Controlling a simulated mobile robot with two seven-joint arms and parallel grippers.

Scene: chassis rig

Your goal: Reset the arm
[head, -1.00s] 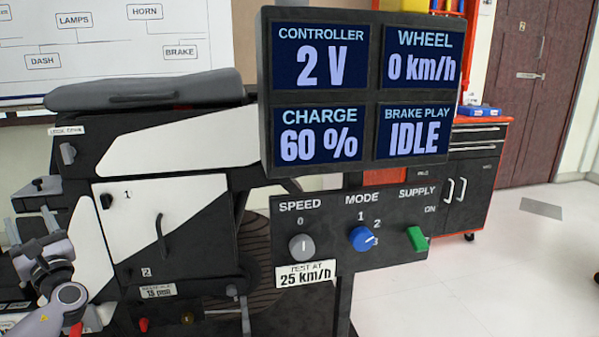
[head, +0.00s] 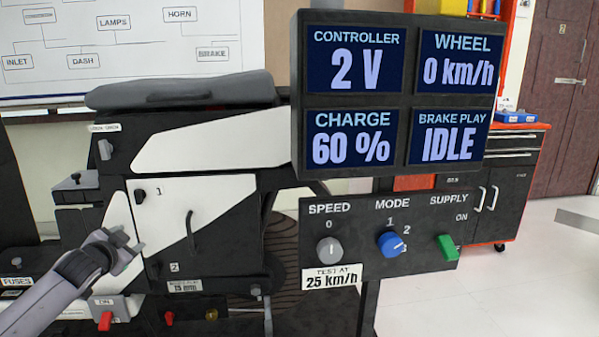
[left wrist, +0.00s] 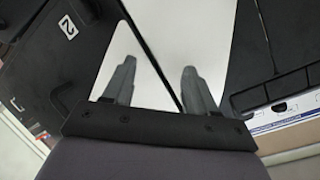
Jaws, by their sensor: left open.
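My left arm comes in from the lower left in the head view. Its gripper (head: 122,238) is in front of the white side panel of the black chassis rig (head: 215,215), left of the door's handle. In the left wrist view the two fingers of the left gripper (left wrist: 157,75) stand apart with nothing between them. Behind them are a white panel (left wrist: 150,55) and a dark panel with a "2" label (left wrist: 68,27). I cannot tell whether the fingers touch the rig. My right gripper is not in view.
A display (head: 398,95) reads 2 V, 0 km/h, 60 % and IDLE. Below it is a panel with a grey speed knob (head: 329,249), blue mode knob (head: 391,244) and green supply switch (head: 447,247). A red switch (head: 105,320) sits low left. Floor at right looks clear.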

